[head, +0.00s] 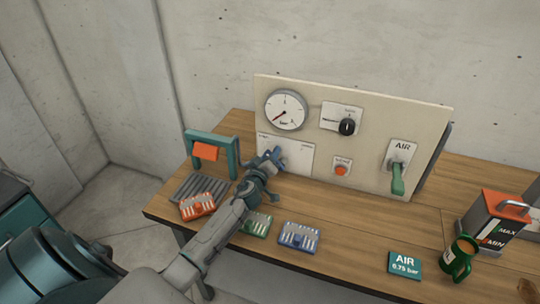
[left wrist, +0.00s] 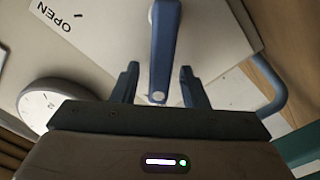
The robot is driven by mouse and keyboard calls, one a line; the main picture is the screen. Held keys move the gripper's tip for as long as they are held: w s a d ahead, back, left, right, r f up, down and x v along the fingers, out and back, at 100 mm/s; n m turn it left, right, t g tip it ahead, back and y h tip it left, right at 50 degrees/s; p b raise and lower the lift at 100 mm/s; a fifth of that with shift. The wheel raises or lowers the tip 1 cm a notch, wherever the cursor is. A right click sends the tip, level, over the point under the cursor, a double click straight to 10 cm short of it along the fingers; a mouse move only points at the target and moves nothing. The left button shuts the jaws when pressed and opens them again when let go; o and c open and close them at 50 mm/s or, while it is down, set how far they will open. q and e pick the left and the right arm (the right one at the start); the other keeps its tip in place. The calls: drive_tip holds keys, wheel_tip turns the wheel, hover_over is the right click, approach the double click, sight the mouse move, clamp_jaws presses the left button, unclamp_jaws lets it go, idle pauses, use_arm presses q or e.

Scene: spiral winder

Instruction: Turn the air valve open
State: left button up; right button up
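A blue lever (left wrist: 164,45) on a pale plate with the word OPEN (left wrist: 60,17) shows in the left wrist view. In the head view this plate (head: 292,154) sits on the upright panel, below the round gauge. My left gripper (head: 274,158) is in front of it; in the left wrist view its two fingers (left wrist: 160,85) are open, one on each side of the lever, with gaps showing. In the head view the gripper mostly hides the lever. A second plate marked AIR, with a green lever (head: 398,178) hanging down, is at the panel's right. My right gripper is not in view.
The panel (head: 375,120) also carries a gauge (head: 286,110), a black knob (head: 347,127) and an orange button (head: 341,171). Coloured trays (head: 299,237), a teal frame (head: 212,150), an AIR card (head: 405,263), a green mug (head: 458,257) and a MAX/MIN container (head: 495,220) stand on the wooden table.

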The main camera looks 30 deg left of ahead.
sight(290, 149)
use_arm(q)
clamp_jaws()
